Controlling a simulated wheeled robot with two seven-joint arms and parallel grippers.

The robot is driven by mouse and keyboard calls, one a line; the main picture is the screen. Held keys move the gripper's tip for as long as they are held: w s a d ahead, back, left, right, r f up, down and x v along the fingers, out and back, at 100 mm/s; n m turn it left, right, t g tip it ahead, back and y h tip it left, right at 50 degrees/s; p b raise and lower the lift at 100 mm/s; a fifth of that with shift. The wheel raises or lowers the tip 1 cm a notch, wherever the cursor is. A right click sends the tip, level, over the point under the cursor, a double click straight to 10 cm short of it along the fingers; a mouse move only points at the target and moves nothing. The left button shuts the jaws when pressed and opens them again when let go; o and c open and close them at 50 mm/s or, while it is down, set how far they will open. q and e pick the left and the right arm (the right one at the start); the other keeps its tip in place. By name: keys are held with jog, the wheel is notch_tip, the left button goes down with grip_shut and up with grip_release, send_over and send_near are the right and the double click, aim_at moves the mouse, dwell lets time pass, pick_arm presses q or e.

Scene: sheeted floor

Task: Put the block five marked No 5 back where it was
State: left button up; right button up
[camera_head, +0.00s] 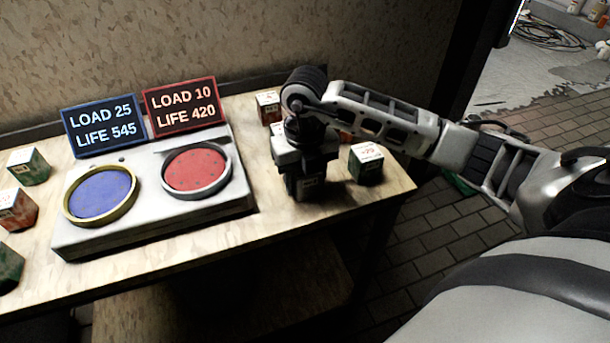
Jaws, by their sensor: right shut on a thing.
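My right gripper (305,168) points down at the right part of the table, to the right of the device with the two round pads. It is shut on a dark green block (308,188), which is mostly hidden by the gripper. I cannot read the marking on this block, and I cannot tell whether it touches the table. A green block with a white top (366,165) stands just to the right of the gripper. A red block (268,107) stands behind and to the left of it. Another red block is partly hidden behind my arm. My left gripper is not in view.
The white device (160,232) carries a blue pad (100,194) and a red pad (196,169). Signs reading LOAD 25 LIFE 545 (103,123) and LOAD 10 LIFE 420 (183,107) stand behind them. Several blocks, including a green one (28,166), stand at the left.

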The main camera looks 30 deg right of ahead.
jog(key=shift+f, duration=0.15)
jog(key=o, duration=1)
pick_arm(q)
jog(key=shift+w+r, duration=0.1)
pick_arm(e)
jog(key=shift+o, duration=1.4)
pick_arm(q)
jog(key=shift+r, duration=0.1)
pick_arm(e)
jog(key=shift+r, duration=0.35)
notch_tip(320, 180, up, 12)
jog(key=shift+f, duration=0.15)
